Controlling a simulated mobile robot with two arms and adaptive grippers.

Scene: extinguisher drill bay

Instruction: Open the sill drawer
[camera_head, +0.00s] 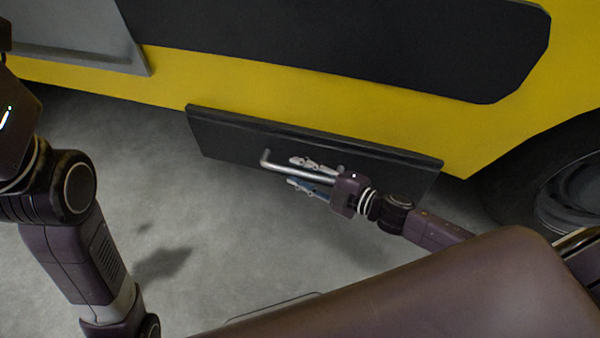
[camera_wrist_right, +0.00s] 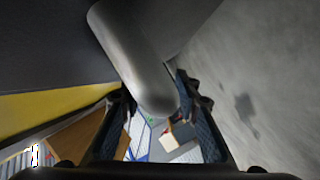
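The sill drawer shows as a long dark front panel (camera_head: 235,142) under the yellow vehicle side in the head view. A grey metal bar handle (camera_head: 280,167) runs along the panel, with a bent end at its left. My right gripper (camera_head: 300,174) is at the handle, with its fingers spread, one above and one below the bar. In the right wrist view the rounded handle (camera_wrist_right: 135,60) passes between the two fingertips (camera_wrist_right: 158,102). Whether the fingers touch it is hard to tell. The panel shows no visible gap behind it. My left gripper is out of view.
The yellow vehicle body (camera_head: 310,95) rises behind the drawer, with a wheel (camera_head: 565,190) at the right. Grey concrete floor (camera_head: 240,240) lies open in front and to the left. Brown box-like objects (camera_wrist_right: 75,145) show in the wrist view.

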